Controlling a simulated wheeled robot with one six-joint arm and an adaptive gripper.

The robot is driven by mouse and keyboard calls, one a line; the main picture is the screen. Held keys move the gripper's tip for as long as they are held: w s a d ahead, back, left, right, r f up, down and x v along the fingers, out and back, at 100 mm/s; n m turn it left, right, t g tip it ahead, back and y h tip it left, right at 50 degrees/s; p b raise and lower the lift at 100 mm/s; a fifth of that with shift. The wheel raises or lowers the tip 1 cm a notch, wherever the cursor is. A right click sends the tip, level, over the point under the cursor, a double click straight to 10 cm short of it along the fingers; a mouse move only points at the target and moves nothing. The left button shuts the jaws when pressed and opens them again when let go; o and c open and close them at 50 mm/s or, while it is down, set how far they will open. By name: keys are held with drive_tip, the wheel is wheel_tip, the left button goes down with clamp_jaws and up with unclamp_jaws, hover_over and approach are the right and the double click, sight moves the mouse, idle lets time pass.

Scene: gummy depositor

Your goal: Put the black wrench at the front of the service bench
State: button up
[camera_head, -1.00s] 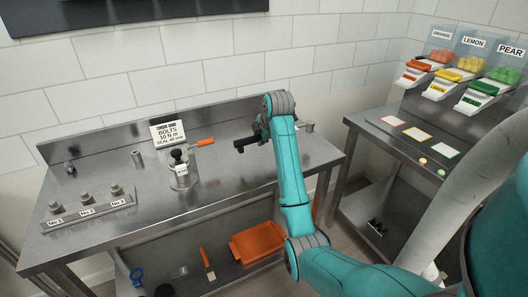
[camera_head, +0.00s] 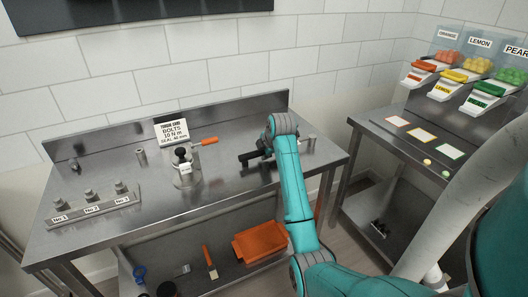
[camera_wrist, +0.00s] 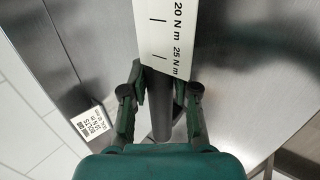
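The black wrench (camera_head: 250,157) lies across my gripper (camera_head: 268,143), low over the right part of the service bench (camera_head: 225,180). Its dark end sticks out to the left. In the wrist view its dark bar (camera_wrist: 161,118) runs between the two green fingers of my gripper (camera_wrist: 166,95), which are closed around it. A white scale plate (camera_wrist: 168,35) marked 20 N m and 25 N m shows above the bar in that view. I cannot tell whether the wrench touches the bench top. My arm hides part of it.
A labelled bolt rack (camera_head: 95,205) is at the front left. The bench front between rack and arm is clear. An orange tray (camera_head: 260,243) sits below.

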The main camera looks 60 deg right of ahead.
drive_tip(key=shift+o, duration=1.2)
drive_tip(key=shift+r, duration=0.15)
drive_tip(key=v, duration=1.2)
drive_tip(key=shift+s, duration=0.1)
